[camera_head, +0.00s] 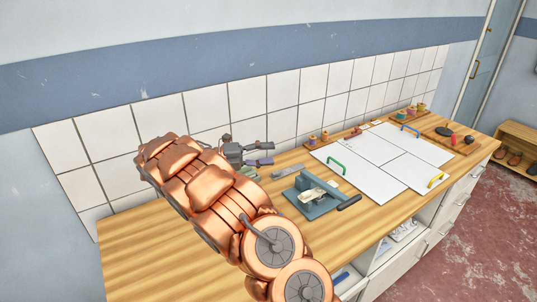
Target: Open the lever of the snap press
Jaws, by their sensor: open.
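The snap press (318,207) stands on the wooden worktop right of my arm. It has a blue-grey base and a pale upper part. Its lever (348,203) has a dark handle that sticks out low toward the right front. My gripper (266,154) is at the far end of my copper arm, up and left of the press, near the tiled wall. Its fingers are open and point right, apart from the press and its lever. I cannot tell whether anything lies between the fingers.
A flat grey tool (288,171) lies behind the press. White boards (382,160) with green, blue and yellow handles cover the worktop to the right. Small spools (312,141) stand at the back. The worktop left of my arm (135,250) is clear.

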